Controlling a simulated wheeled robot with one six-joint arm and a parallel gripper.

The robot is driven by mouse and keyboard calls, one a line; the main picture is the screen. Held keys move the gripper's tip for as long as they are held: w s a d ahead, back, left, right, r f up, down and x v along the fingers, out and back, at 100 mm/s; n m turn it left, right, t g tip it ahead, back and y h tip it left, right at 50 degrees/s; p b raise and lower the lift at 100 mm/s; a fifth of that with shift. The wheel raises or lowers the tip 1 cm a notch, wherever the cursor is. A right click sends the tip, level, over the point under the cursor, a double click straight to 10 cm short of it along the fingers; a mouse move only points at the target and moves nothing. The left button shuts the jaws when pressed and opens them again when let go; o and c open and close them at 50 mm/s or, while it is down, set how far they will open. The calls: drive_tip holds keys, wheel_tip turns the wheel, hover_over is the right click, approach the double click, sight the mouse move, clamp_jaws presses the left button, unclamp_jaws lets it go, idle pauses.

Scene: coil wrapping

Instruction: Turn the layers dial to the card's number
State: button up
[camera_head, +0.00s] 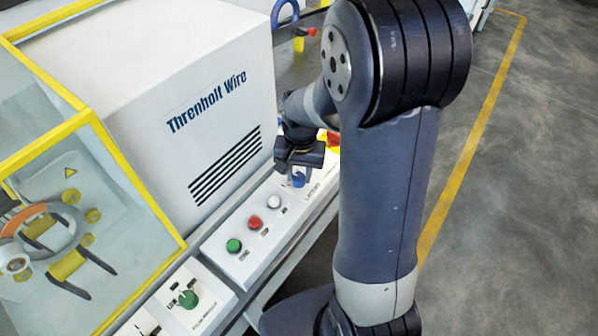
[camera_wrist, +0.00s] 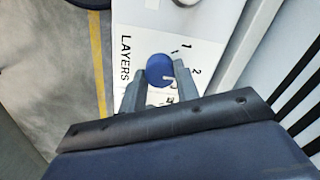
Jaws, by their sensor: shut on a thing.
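The blue layers dial (camera_wrist: 159,68) is in the wrist view, on a white panel (camera_wrist: 205,20) marked "LAYERS". My gripper (camera_wrist: 161,75) is shut on the dial, with one finger on each side of it. A white mark shows on the dial's lower right. The numerals 1 and 2 are printed to the upper right of the dial; markings below it are partly hidden by the fingers. In the head view my gripper (camera_head: 299,160) is at the far end of the control panel, over a sliver of the blue dial (camera_head: 299,180). No card can be made out.
Green (camera_head: 234,245), red (camera_head: 254,222) and white (camera_head: 274,201) buttons sit on the panel nearer the camera. A green knob (camera_head: 188,299) is on the lower panel. The white "Threnholf Wire" housing (camera_head: 200,80) and a yellow-framed guard (camera_head: 140,187) stand left of my arm.

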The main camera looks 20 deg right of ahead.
sight(300, 177)
idle(0.4)
drive_tip(key=o, duration=1)
wheel_tip(300, 177, up, 11)
drive_tip(key=shift+d+f, duration=0.1)
wheel_tip(300, 177, down, 11)
drive_tip(key=shift+r, duration=0.1)
drive_tip(key=shift+n, duration=0.3)
idle(0.5)
